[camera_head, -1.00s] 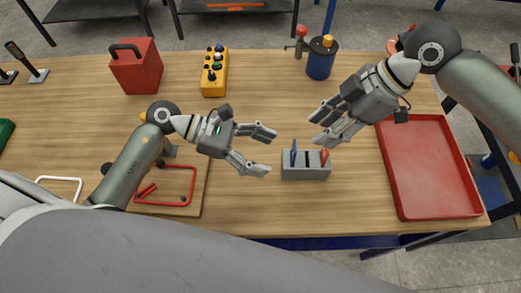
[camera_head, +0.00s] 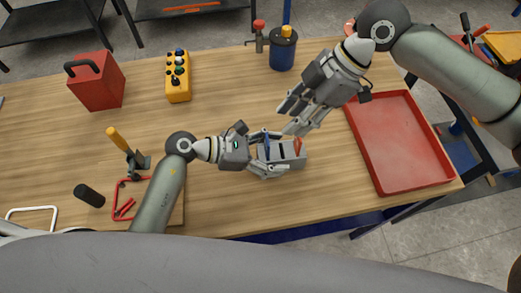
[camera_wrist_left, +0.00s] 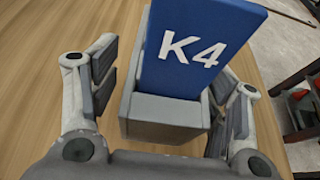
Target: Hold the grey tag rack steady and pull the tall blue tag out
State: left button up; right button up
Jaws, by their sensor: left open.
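The grey tag rack (camera_head: 294,160) sits on the wooden table near its front edge. The blue tag (camera_head: 267,143) stands upright at the rack's left end; in the left wrist view the blue tag (camera_wrist_left: 200,50) shows a white "K4". A red-orange tag (camera_head: 297,145) stands at the rack's right end. My left gripper (camera_head: 275,152) is open, its fingers on either side of the rack's left part. In the left wrist view the left finger is apart from the rack; the right one is close, contact unclear. My right gripper (camera_head: 293,117) is open and empty above and behind the rack.
A red tray (camera_head: 405,145) lies to the right. A yellow button box (camera_head: 178,78), a red box (camera_head: 95,82) and a blue canister (camera_head: 283,50) stand farther back. A red-framed tool (camera_head: 125,200) lies on a board at front left.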

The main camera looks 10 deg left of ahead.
pick_arm(q)
jog(key=shift+w+d, duration=0.1)
jog(key=shift+d, duration=0.15)
jog(key=c, duration=1)
jog(key=shift+f, duration=0.1)
jog(key=shift+c, duration=0.2)
pick_arm(e)
jog(key=shift+c, duration=0.6)
